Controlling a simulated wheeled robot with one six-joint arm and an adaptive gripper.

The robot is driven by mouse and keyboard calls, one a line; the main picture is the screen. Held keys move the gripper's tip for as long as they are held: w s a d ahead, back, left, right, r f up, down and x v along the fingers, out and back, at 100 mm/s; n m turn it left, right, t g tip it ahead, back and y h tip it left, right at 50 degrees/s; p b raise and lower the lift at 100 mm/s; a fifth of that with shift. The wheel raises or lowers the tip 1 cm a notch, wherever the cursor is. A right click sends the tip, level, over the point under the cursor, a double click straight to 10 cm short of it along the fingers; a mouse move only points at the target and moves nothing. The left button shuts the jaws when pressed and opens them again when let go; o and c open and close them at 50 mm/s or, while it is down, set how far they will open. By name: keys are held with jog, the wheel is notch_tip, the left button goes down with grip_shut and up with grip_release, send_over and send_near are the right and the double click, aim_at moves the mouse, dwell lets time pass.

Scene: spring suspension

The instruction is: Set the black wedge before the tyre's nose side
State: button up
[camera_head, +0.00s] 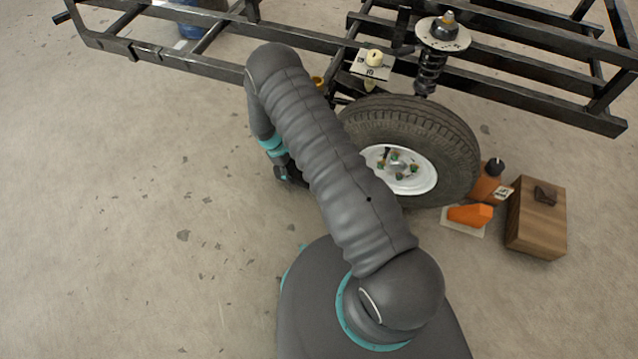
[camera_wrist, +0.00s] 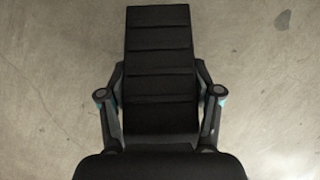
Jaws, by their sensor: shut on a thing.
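The black wedge (camera_wrist: 160,60), with ribs across its face, fills the middle of the wrist view. My gripper (camera_wrist: 160,92) is shut on it, one finger against each side. Plain floor shows around it in that view. The tyre (camera_head: 458,135), on a white-rimmed wheel, stands under the black frame in the head view. My arm covers part of its left side. My wrist is left of the tyre, low near the floor. The arm hides most of the gripper and the wedge there, so their exact gap to the tyre cannot be told.
An orange wedge (camera_head: 470,215) lies on a pale card right of the tyre. A wooden box (camera_head: 535,225) with a dark piece on top stands farther right, beside an orange object (camera_head: 488,185). The black frame (camera_head: 300,38) overhangs the back. Floor at left is clear.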

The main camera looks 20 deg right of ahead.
jog(key=s+d, duration=0.3)
jog(key=d, duration=0.2)
jog(key=s+d, duration=0.2)
jog(key=shift+s+d+p, duration=0.3)
jog(key=shift+s+d, duration=0.05)
jog(key=shift+d, duration=0.05)
jog(key=shift+f, duration=1.75)
jog(key=o, duration=1.8)
jog(key=v, duration=1.1)
jog(key=shift+r, duration=0.3)
jog(key=shift+w+a+r, duration=0.1)
jog(key=shift+r, duration=0.1)
